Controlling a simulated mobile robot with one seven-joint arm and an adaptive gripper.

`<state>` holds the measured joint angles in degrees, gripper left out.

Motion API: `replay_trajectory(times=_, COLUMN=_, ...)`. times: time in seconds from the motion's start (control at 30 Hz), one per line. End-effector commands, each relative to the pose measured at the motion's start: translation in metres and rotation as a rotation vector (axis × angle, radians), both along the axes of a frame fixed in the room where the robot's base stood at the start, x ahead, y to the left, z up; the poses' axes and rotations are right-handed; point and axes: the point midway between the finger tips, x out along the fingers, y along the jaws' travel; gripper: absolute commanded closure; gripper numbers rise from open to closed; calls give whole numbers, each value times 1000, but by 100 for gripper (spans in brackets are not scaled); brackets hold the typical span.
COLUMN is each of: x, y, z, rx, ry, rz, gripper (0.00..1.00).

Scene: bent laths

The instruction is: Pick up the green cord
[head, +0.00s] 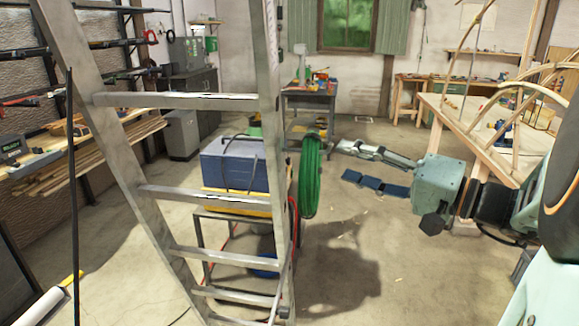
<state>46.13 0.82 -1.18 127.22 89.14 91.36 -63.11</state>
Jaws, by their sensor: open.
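The green cord (311,177) is a long coiled loop hanging vertically beside the right rail of a metal ladder, near the middle of the head view. Its lower end hangs above the floor. What it hangs from is hard to make out. My gripper (342,162) reaches in from the right, with its fingers pointing left toward the cord. The two fingers are spread apart and nothing is between them. The fingertips are just right of the coil in the picture; whether they touch it I cannot tell.
The metal ladder (190,195) stands in the foreground left of the cord. Behind it a cart (232,215) carries a blue box (235,165). A red cable (294,222) hangs by the ladder. A workbench with bent laths (470,135) is at right. Floor below my gripper is clear.

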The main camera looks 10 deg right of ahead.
Motion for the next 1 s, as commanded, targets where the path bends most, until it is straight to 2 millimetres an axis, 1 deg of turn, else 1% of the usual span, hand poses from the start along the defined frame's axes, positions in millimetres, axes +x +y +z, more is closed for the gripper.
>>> replay_trajectory(times=0.03, x=5, y=7, z=2, rx=1, ry=0, rz=5, gripper=53)
replay_trajectory(times=0.2, x=24, y=25, z=1, rx=2, ry=1, rz=4, gripper=53)
replay_trajectory(times=0.43, x=37, y=38, z=1, rx=0, ry=3, rz=4, gripper=53)
replay_trajectory(times=0.6, x=55, y=58, z=-1, rx=1, ry=4, rz=7, gripper=53)
replay_trajectory(times=0.7, x=64, y=66, z=-2, rx=1, ry=4, rz=5, gripper=53)
replay_trajectory(times=0.8, x=68, y=69, z=-3, rx=-2, ry=2, rz=3, gripper=53)
replay_trajectory(times=1.0, x=69, y=70, z=-4, rx=-2, ry=2, rz=2, gripper=53)
